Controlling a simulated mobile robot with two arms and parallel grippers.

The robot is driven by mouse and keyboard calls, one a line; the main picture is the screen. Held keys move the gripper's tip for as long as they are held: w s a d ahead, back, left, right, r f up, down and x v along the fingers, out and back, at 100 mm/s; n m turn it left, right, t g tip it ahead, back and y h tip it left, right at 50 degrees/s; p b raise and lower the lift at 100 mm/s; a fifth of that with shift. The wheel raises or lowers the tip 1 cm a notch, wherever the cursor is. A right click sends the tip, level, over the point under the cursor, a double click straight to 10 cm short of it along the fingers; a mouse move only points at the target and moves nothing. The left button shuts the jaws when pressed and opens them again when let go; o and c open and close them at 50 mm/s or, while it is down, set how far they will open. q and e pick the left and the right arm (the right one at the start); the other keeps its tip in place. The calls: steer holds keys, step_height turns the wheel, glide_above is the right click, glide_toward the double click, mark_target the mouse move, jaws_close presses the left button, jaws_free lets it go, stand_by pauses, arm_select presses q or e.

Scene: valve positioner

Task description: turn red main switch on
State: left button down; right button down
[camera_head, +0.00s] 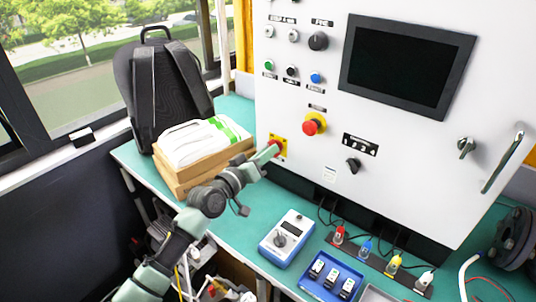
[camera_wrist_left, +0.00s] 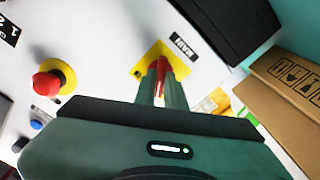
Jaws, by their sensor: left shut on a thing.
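The red main switch (camera_wrist_left: 161,64) sits on a yellow plate (camera_wrist_left: 150,58) with a "MAIN" label beside it in the left wrist view. In the head view the yellow plate (camera_head: 281,146) is at the lower left of the white cabinet panel (camera_head: 300,180). My left gripper (camera_wrist_left: 161,80) is at the switch, with its fingers on either side of the red handle and shut on it. In the head view my left gripper (camera_head: 272,149) reaches the plate and hides much of the switch. The switch's exact angle is hard to tell. My right gripper is not in view.
A red emergency button (camera_head: 311,127) on yellow stands right of the switch, with a black selector (camera_head: 353,165) further right. A cardboard box (camera_head: 205,168) with white packages and a black backpack (camera_head: 165,80) stand left. A blue-white meter (camera_head: 287,238) lies on the green table (camera_head: 235,232).

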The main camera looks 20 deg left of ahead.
arm_select(q)
steer(key=shift+f+m+p, duration=0.1)
steer(key=shift+m+p, duration=0.6)
steer(key=shift+m, duration=7.1)
steer(key=c, duration=1.5)
jaws_free()
steer(key=shift+s, duration=0.1)
